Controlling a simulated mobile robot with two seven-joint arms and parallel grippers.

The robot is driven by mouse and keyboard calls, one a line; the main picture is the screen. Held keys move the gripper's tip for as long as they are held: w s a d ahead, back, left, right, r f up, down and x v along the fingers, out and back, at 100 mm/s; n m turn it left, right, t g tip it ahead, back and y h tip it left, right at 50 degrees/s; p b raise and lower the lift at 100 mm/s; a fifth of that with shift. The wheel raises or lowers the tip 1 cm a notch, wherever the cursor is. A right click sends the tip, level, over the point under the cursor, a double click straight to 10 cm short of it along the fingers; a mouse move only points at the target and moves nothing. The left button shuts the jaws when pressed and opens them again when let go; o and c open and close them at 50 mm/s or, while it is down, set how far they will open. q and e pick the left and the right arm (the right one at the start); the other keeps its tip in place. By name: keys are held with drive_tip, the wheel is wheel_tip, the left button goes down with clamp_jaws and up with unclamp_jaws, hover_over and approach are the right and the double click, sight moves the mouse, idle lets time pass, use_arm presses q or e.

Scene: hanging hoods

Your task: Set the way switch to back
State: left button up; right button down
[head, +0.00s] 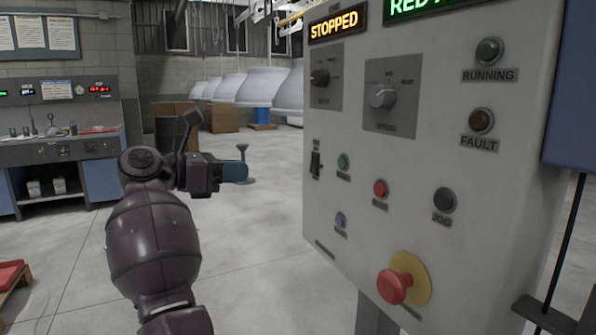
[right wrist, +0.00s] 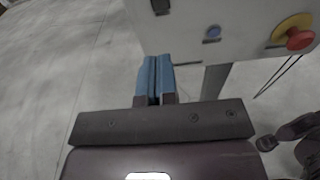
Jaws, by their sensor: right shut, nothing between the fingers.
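A pale control panel (head: 345,215) fills the right of the head view. A small dark lever switch (head: 316,163) sits near its left edge, above the blue button; its label is too small to read, so I cannot be sure that it is the way switch or read its setting. A dark part at the top of the right wrist view (right wrist: 160,6) looks like this switch. My right gripper (head: 243,172) is left of the panel, apart from it, with its blue fingers pointing towards it. The fingers (right wrist: 156,62) are shut and empty. My left gripper is out of view.
Two rotary knobs, with plates, sit higher on the panel, the larger one (head: 383,97) at right. Green (head: 343,161), red (head: 380,188), blue (head: 340,219) and black (head: 444,200) buttons are near. A red emergency stop (head: 393,287) protrudes low.

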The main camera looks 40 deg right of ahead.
sight(311, 171)
drive_tip(key=shift+s+d, duration=0.1)
drive_tip(key=x, duration=1.4)
